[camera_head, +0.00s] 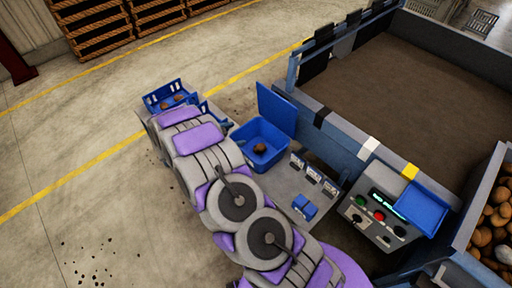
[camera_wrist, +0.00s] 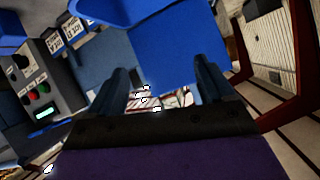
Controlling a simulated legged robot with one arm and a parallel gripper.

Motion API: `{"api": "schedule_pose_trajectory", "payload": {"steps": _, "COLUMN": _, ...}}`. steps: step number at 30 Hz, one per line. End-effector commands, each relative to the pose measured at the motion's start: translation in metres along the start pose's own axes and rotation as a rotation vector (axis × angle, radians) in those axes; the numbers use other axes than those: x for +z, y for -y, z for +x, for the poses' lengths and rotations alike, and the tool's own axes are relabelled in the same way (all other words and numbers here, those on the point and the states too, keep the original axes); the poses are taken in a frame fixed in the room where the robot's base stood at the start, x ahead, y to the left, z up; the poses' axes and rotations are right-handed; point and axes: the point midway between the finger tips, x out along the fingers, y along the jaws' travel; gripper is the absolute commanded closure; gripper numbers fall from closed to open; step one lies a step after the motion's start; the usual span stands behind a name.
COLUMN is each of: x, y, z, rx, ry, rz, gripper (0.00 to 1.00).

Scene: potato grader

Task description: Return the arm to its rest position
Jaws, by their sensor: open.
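My arm, grey with purple covers, reaches from the bottom of the head view up and left, and it hides part of the bench. Its far end lies beside a blue crate, and the fingers cannot be made out there. In the wrist view my gripper (camera_wrist: 166,88) shows two dark fingers, spread apart. I see nothing held between them. A large blue surface lies beyond the fingers; I cannot tell which thing it belongs to.
The blue crate (camera_head: 152,103) holds potatoes. A lidded blue bin (camera_head: 279,152) holds a brown lump. A small blue block (camera_head: 304,207), labelled holders (camera_head: 313,174) and a control panel (camera_head: 372,222) stand right of my arm. A walled brown bed (camera_head: 400,85) lies behind. Left floor is open.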

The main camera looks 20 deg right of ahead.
Motion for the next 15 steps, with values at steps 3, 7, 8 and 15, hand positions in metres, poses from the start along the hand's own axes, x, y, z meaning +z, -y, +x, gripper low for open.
{"api": "schedule_pose_trajectory", "payload": {"steps": 3, "x": 0.0002, "y": 0.0, "z": -0.01, "rx": 0.0, "ry": 0.002, "rz": 0.0, "gripper": 0.18}}
{"api": "schedule_pose_trajectory", "payload": {"steps": 7, "x": 0.0002, "y": -0.0003, "z": -0.0129, "rx": 0.002, "ry": 0.002, "rz": 0.001, "gripper": 0.18}}
{"api": "schedule_pose_trajectory", "payload": {"steps": 8, "x": 0.0002, "y": -0.0004, "z": -0.013, "rx": 0.002, "ry": 0.002, "rz": 0.001, "gripper": 0.18}}
{"api": "schedule_pose_trajectory", "payload": {"steps": 15, "x": 0.0001, "y": -0.0002, "z": -0.0129, "rx": 0.001, "ry": 0.002, "rz": 0.001, "gripper": 0.18}}
